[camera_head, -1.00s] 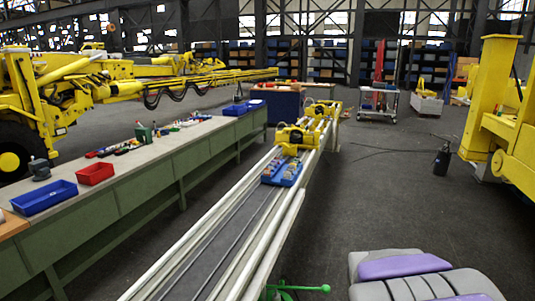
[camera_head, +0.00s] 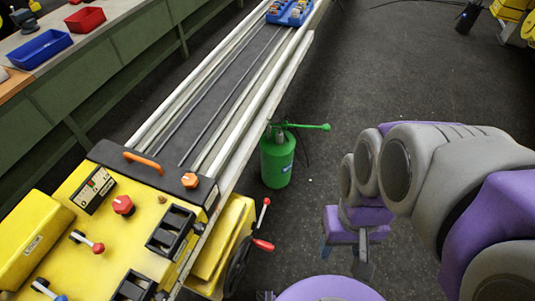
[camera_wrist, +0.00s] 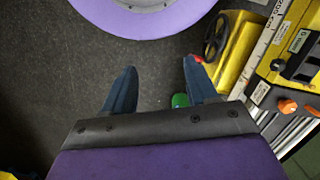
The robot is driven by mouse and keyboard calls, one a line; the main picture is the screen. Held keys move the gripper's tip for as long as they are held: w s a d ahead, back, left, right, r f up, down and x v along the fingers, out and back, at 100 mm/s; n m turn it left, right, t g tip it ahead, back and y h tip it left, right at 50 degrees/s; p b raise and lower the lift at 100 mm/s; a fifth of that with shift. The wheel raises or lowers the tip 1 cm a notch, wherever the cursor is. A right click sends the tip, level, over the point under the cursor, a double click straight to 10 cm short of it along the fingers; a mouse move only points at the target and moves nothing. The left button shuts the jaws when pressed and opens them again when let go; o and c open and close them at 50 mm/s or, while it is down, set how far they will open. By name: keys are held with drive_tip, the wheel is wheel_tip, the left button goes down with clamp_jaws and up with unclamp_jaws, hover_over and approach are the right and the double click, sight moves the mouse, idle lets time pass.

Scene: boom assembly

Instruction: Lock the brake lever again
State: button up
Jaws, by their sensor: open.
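The yellow machine head (camera_head: 60,240) at the lower left carries several levers; no label shows which is the brake lever. On its right side are a lever with a red grip (camera_head: 263,245), a lever with a red ball knob (camera_head: 266,202) and a black handwheel (camera_head: 238,267). On top are a red-knobbed lever (camera_head: 97,247) and an orange handle (camera_head: 143,165). My gripper (camera_head: 344,258) hangs to the right of the machine, apart from it. In the wrist view my gripper (camera_wrist: 158,66) is open and empty. A red knob (camera_wrist: 198,58) shows beside its right finger, near the handwheel (camera_wrist: 213,38).
A green oil can (camera_head: 277,160) with a long spout stands on the floor beside the rails, between machine and arm. The long bed (camera_head: 215,105) runs away with a blue tray (camera_head: 290,10). A green workbench is at left.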

drive_tip(key=w+a+f+n+y, duration=0.1)
drive_tip(key=w+a+f, duration=0.15)
drive_tip(key=w, duration=0.55)
drive_tip(key=w+a+f+n, duration=0.1)
drive_tip(key=w+a+f, duration=0.15)
drive_tip(key=w, duration=0.45)
drive_tip(key=t+y+b, duration=0.1)
hover_over(266, 200)
drive_tip(key=w+d, duration=0.1)
drive_tip(key=d, duration=0.3)
drive_tip(key=w+d+f+x, duration=0.1)
drive_tip(key=d+x, duration=0.1)
drive_tip(key=x, duration=1)
drive_tip(key=w+d+x, duration=0.1)
drive_tip(key=d+x, duration=0.2)
drive_tip(key=x, duration=1)
drive_tip(key=w+d+f+x, duration=0.1)
drive_tip(key=d+x, duration=0.1)
drive_tip(key=x, duration=1)
drive_tip(key=b+x, duration=0.3)
drive_tip(key=x, duration=1.4)
drive_tip(key=shift+a+b, duration=0.2)
drive_tip(key=shift+b, duration=0.1)
drive_tip(key=shift+c, duration=0.4)
clamp_jaws()
